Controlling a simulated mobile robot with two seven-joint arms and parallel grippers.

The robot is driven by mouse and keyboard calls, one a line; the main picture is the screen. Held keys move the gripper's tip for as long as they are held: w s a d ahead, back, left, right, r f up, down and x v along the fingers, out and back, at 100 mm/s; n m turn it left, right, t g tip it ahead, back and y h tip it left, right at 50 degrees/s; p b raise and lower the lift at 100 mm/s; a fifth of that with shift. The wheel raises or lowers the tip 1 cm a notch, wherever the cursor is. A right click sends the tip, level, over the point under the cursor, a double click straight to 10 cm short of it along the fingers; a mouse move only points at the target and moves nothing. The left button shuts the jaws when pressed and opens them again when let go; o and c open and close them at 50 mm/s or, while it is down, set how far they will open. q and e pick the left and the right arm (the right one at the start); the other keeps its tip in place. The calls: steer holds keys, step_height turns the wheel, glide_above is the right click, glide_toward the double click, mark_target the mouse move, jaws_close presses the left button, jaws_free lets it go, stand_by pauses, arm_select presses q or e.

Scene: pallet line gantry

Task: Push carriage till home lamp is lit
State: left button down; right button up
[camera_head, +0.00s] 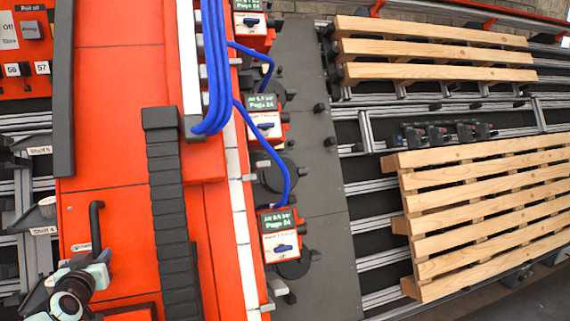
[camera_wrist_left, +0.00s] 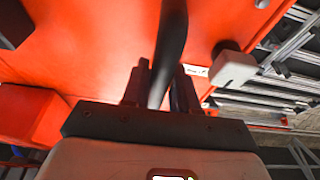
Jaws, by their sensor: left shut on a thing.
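The carriage is most likely the large orange body (camera_head: 110,130) filling the left of the head view; its identity is not marked. A black bar handle (camera_head: 95,222) stands on its lower left part. My left gripper (camera_head: 94,262) is at the lower end of this handle. In the left wrist view the fingers of my left gripper (camera_wrist_left: 160,90) sit on either side of the black bar (camera_wrist_left: 172,40), shut on it. I cannot make out a home lamp or whether one is lit. My right gripper is in neither view.
A control panel (camera_head: 32,50) is at top left. Blue hoses (camera_head: 214,80) and a black cable chain (camera_head: 167,210) run along the orange body. Valve boxes with green displays (camera_head: 280,222) stand beside it. Wooden pallets (camera_head: 490,215) lie on rails at right.

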arm_select(q)
steer(key=shift+s+a+r+y+b, duration=0.1)
steer(key=shift+s+a+y+b, duration=0.15)
steer(key=shift+a, duration=0.4)
steer(key=shift+s+a+r+y+b, duration=0.15)
steer(key=shift+a+b, duration=0.15)
steer(key=shift+a, duration=0.3)
steer(key=shift+w+d+f+h, duration=0.15)
steer(key=shift+d+h, duration=0.2)
steer(key=shift+h, duration=0.05)
steer(key=shift+w+d+f+p, duration=0.1)
steer(key=shift+w+d+p, duration=0.05)
steer(key=shift+d+p, duration=0.3)
steer(key=shift+w+d+f+p, duration=0.1)
steer(key=shift+d+p, duration=0.25)
steer(key=shift+d, duration=0.1)
steer(key=shift+s+a, duration=0.1)
steer(key=shift+a, duration=0.2)
stand_by(0.7)
steer(key=shift+s+a+r+b, duration=0.15)
steer(key=shift+a+b, duration=0.3)
steer(key=shift+a, duration=0.05)
steer(key=shift+s+a+r+y+b, duration=0.15)
steer(key=shift+a+y+b, duration=0.15)
steer(key=shift+a, duration=0.15)
steer(key=shift+d, duration=0.25)
stand_by(0.6)
steer(key=c, duration=0.5)
jaws_free()
steer(key=shift+w+d, duration=0.2)
